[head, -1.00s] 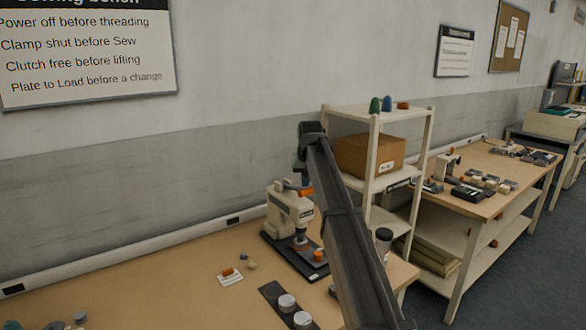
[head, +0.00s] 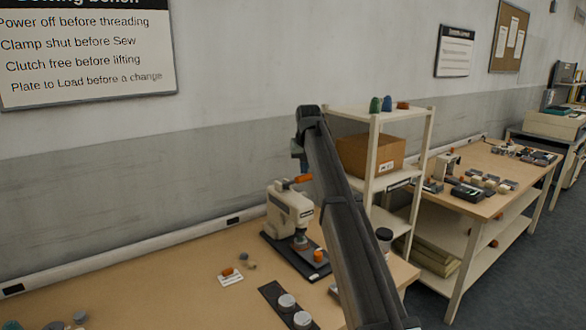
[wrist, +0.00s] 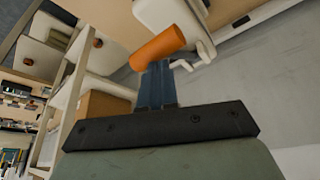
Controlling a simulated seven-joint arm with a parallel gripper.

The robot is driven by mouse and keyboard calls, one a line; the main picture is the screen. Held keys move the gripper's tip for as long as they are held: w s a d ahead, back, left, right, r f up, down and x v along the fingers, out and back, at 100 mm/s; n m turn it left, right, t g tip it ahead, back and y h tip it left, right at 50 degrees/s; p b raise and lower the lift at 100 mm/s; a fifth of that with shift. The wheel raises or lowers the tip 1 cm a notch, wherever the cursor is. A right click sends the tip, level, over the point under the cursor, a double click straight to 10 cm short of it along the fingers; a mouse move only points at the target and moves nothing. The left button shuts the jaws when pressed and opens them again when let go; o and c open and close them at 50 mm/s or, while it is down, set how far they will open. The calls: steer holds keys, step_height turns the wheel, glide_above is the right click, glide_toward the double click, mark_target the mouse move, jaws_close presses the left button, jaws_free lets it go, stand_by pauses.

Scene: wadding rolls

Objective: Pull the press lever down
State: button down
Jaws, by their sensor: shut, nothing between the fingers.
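The cream press (head: 285,212) stands on a dark base plate on the near bench. Its lever ends in an orange handle (head: 304,179), which sticks out toward the right near the top of the press. The orange handle (wrist: 158,48) shows large in the wrist view, just beyond my fingertips. My gripper (wrist: 156,66) is shut and empty, its blue-grey fingers together and beside the handle; I cannot tell whether they touch it. In the head view my gripper (head: 298,150) is partly hidden by my arm, above the handle.
An orange knob (head: 318,256) sits at the front of the press base. A dark strip with two white round knobs (head: 287,302) lies in front. A shelf rack with a cardboard box (head: 370,155) stands to the right. The bench's left part is mostly clear.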

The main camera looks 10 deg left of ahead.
step_height(320, 180, up, 10)
steer(key=w+a, duration=0.1)
steer(key=shift+w+a+r, duration=0.15)
steer(key=shift+w+a, duration=0.05)
steer(key=shift+a, duration=0.05)
stand_by(0.7)
